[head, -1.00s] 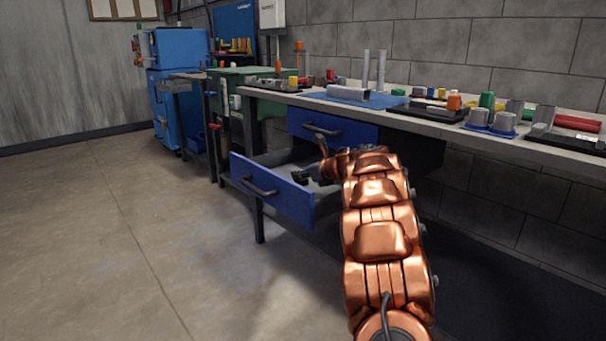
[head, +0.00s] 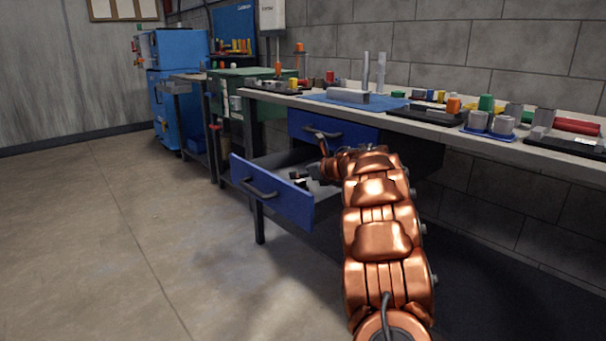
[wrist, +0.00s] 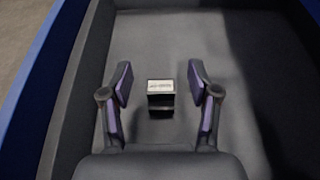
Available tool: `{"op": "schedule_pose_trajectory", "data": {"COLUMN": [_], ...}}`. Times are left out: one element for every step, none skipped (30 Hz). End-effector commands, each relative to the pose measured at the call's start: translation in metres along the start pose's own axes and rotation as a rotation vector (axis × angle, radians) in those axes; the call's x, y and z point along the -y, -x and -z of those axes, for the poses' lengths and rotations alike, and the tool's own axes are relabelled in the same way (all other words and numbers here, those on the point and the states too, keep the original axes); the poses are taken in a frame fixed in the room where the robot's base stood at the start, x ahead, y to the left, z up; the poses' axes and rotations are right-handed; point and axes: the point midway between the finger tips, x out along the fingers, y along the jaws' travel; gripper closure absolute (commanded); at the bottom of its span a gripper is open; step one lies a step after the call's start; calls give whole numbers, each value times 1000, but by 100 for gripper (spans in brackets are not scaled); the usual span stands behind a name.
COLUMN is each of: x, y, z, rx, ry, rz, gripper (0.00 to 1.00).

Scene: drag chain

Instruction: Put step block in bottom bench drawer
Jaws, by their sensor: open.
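The step block (wrist: 160,94) is a small dark piece with a pale, marked top face. In the wrist view it sits between my gripper's fingers, with a visible gap on both sides. My gripper (wrist: 160,78) is open, its purple-padded fingers spread to the left and right of the block. The bottom bench drawer (head: 284,202) is blue-fronted and pulled out, and my gripper is inside it. The wrist view shows its grey floor (wrist: 240,60) below the block. The block's contact with the floor is hard to judge. My arm hides part of the drawer in the head view.
The upper blue drawer (head: 335,131) is shut above the open one. The bench top (head: 270,97) holds a blue mat (head: 385,102), a grey bar (head: 347,95) and several coloured parts. The floor left of the drawer is clear.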

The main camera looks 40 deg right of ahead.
Motion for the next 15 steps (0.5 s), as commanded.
{"op": "schedule_pose_trajectory", "data": {"x": [1, 1, 0, 0, 0, 0, 0, 0, 0, 0, 0, 1, 1, 0, 0], "y": [9, 14, 20, 25, 30, 37, 43, 48, 56, 60, 66, 74, 79, 84, 90], "z": [-2, -2, -2, -2, -2, -2, -2, -2, -2, -3, -3, -2, -2, -2, -2], "rx": [-1, -1, -1, 0, 0, 0, -1, -1, -1, 0, 0, 0, 0, -1, 0], "ry": [0, 0, -1, 0, 0, -1, -1, 0, 0, 0, 1, 0, -1, -1, -1], "rz": [2, 1, 0, -1, -1, 0, 1, 2, 3, 3, 3, 2, 2, 1, 0], "gripper": [39, 39, 39, 39, 39, 39, 39, 39, 39, 39, 39, 39, 39, 39, 39]}}
